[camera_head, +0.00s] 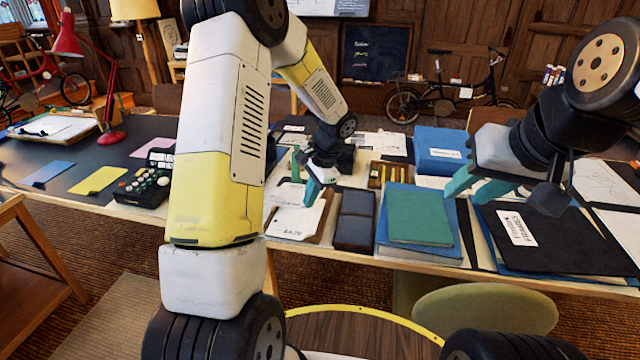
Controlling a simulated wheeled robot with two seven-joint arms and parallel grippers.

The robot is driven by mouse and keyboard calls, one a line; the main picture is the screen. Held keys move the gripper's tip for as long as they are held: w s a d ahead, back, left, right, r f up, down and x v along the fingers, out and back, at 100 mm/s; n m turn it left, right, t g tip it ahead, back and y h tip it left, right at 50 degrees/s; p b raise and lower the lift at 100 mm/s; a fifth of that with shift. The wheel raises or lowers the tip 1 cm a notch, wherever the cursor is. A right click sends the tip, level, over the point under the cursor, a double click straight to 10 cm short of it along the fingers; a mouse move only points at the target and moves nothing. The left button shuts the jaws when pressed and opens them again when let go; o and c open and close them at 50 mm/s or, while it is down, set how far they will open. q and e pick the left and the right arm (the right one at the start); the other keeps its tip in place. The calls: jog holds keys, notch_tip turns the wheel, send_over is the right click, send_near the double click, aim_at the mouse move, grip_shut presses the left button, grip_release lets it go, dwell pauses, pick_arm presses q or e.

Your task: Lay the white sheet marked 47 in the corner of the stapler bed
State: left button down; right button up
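A white sheet (290,222) lies in front of my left gripper, on a brown board or tray whose edge (325,218) shows at its right. The small dark mark at its front edge is too small to read, so I cannot tell if it is 47. No stapler bed can be made out surely; my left arm hides part of the table. My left gripper (303,179) has its teal fingers apart, just above the sheet's far part, with nothing seen between them. My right gripper (473,187) has its teal fingers apart, over the gap between green and black folders.
A dark two-part tray (354,219), a green folder (419,214) and a black folder (560,238) crowd the table's front. A blue box (440,146) stands behind. A black keypad device (144,188) and a red lamp (110,133) are at the left.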

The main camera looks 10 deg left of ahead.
pick_arm(q)
jog(key=shift+f, duration=2.4)
jog(key=c, duration=1.6)
grip_release()
jog(key=shift+r, duration=0.1)
jog(key=v, duration=0.7)
jog(key=shift+r, duration=0.3)
jog(key=shift+d, duration=0.15)
